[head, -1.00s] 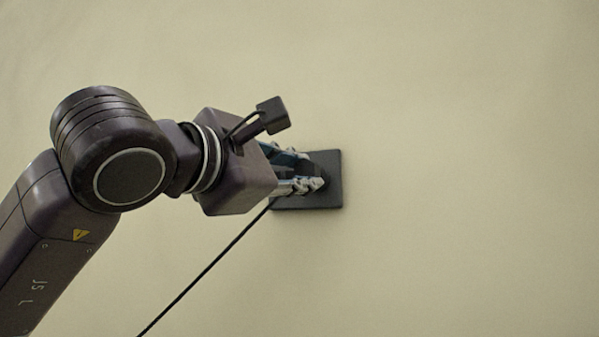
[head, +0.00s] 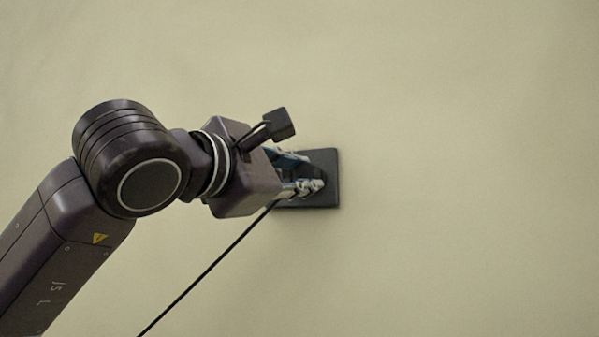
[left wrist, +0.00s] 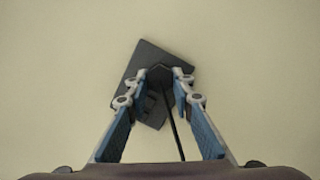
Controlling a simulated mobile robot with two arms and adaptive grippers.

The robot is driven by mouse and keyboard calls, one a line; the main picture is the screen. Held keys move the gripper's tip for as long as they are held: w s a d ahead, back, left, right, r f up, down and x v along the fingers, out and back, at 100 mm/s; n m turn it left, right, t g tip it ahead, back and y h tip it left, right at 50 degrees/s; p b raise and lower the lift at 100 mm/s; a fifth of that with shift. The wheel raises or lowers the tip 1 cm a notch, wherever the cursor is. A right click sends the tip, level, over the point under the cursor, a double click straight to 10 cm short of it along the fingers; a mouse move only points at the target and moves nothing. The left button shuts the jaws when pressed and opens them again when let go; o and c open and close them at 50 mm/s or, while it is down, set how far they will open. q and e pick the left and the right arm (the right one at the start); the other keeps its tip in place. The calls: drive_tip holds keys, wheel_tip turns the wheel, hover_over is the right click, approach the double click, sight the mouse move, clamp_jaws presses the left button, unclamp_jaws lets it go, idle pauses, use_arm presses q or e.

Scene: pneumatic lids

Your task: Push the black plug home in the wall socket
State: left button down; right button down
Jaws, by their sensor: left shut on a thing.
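The wall socket is a dark square plate (head: 327,163) on the wall, right of my left gripper in the head view. In the left wrist view the plate (left wrist: 147,53) looks turned at an angle behind the fingertips. My left gripper (head: 306,172) is shut on the black plug (left wrist: 160,76), with one finger on each side. The plug is in front of the plate; its front end is hidden, so I cannot tell how deep it sits. The plug's black cord (left wrist: 172,125) runs back between the fingers. My right gripper is not in view.
The cord (head: 205,273) hangs down and left from the gripper in the head view. The plain beige wall (head: 460,170) is bare around the socket plate, with no other objects near.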

use_arm(q)
drive_tip(key=shift+w, duration=0.2)
drive_tip(key=c, duration=1.6)
unclamp_jaws()
drive_tip(key=shift+d, duration=0.1)
drive_tip(key=shift+b+v, duration=0.85)
drive_tip(key=shift+v, duration=0.35)
drive_tip(key=b+v, duration=0.2)
drive_tip(key=v, duration=0.2)
drive_tip(key=shift+s+a, duration=0.2)
drive_tip(key=shift+s, duration=0.1)
